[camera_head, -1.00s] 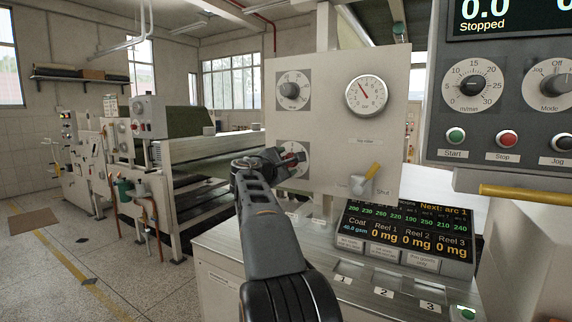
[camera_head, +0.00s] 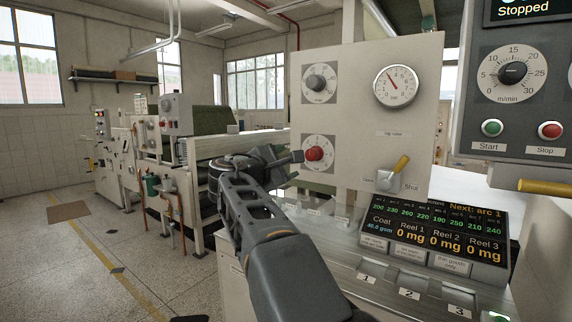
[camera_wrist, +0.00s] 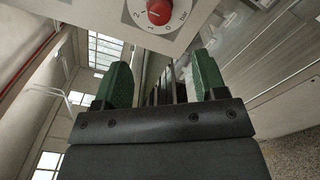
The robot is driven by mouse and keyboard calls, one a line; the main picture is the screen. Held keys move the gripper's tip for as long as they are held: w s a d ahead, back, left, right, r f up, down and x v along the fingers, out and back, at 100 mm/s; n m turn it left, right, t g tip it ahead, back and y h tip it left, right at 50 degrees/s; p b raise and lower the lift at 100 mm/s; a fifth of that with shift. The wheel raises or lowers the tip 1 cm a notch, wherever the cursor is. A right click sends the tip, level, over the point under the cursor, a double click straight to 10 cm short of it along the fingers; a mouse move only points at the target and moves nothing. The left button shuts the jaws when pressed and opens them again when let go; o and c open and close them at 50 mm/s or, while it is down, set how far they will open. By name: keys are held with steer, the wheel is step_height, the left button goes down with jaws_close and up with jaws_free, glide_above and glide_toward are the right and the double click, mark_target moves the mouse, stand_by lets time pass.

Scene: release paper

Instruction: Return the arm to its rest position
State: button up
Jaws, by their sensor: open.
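My gripper (camera_head: 290,168) is in front of the cream control panel (camera_head: 345,120), just below and left of the red knob (camera_head: 314,153). In the wrist view my gripper (camera_wrist: 158,82) shows two green fingers spread apart with nothing between them. The red knob (camera_wrist: 159,12) is at the top of that view, beyond the fingertips and apart from them. My arm reaches up from the bottom of the head view, partly folded.
A black knob (camera_head: 317,82), a round gauge (camera_head: 396,86) and a yellow-handled lever (camera_head: 396,170) are on the panel. A display (camera_head: 437,231) sits on the metal counter (camera_head: 330,240) to the right. Open floor (camera_head: 120,260) lies at left.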

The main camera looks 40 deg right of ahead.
stand_by(0.5)
steer(key=a+f+m+y+p, duration=0.1)
steer(key=a+f+m+y, duration=0.25)
steer(key=f, duration=0.65)
steer(key=a+f+m+y+p, duration=0.15)
steer(key=a+f+y, duration=0.3)
steer(key=f, duration=0.45)
steer(key=s+a+f+m+y+p, duration=0.2)
steer(key=s+a, duration=0.4)
steer(key=a, duration=0.3)
steer(key=s+a+f+m+y+p, duration=0.2)
steer(key=s+a+f+y+p, duration=0.3)
steer(key=a, duration=0.4)
steer(key=shift+s+a+f+m+g+y, duration=0.15)
steer(key=shift+s+f+m+g+y, duration=0.25)
steer(key=shift+s+y, duration=0.85)
steer(key=shift+f, duration=0.1)
